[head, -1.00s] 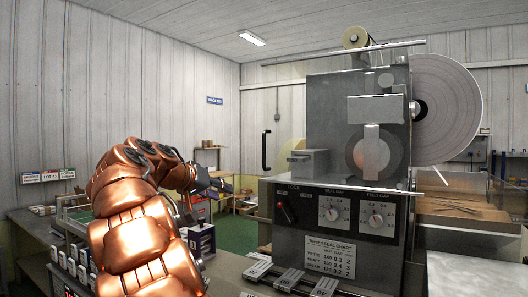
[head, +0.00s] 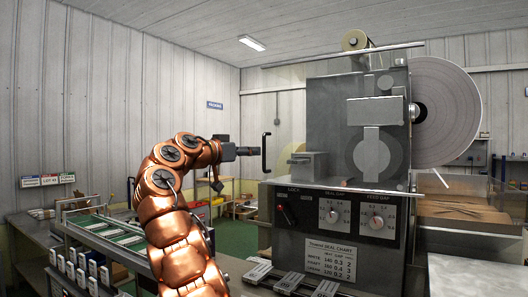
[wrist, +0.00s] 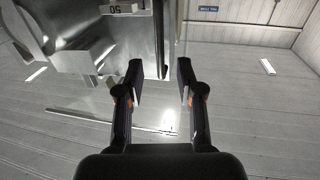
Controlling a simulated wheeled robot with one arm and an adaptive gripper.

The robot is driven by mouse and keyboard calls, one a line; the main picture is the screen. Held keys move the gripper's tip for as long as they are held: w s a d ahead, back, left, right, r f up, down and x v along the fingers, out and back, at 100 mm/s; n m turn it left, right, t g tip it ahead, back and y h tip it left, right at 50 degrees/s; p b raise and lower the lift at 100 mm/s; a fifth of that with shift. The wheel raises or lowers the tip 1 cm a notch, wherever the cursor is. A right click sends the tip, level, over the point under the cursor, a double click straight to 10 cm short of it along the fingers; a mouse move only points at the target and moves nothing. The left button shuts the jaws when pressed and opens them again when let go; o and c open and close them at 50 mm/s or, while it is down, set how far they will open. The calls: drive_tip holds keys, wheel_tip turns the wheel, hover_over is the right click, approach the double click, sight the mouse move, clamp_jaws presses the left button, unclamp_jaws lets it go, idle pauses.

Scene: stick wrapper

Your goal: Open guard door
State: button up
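The guard door (head: 300,62) is a clear panel in front of the grey machine in the head view. It appears closed, with a pale top edge and a lower edge above the control panel. Its black upright handle (head: 265,153) is at its left side. My gripper (head: 254,151) points right, with its tips close to the handle; contact cannot be told. In the wrist view my gripper (wrist: 160,80) is open, its two fingers apart. A dark upright edge lies near the gap, but I cannot tell whether it is the handle.
The grey machine body (head: 325,110) and large paper roll (head: 446,110) stand to the right. Number plates (head: 290,282) lie along the front edge below the control panel. A green conveyor (head: 110,235) and small boxes are at the lower left.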

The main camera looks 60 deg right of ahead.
sight(264, 167)
drive_tip(key=d, duration=0.2)
drive_tip(key=d+p, duration=0.1)
drive_tip(key=d, duration=0.1)
drive_tip(key=s+d+p, duration=0.1)
drive_tip(key=d, duration=0.2)
clamp_jaws()
idle(0.6)
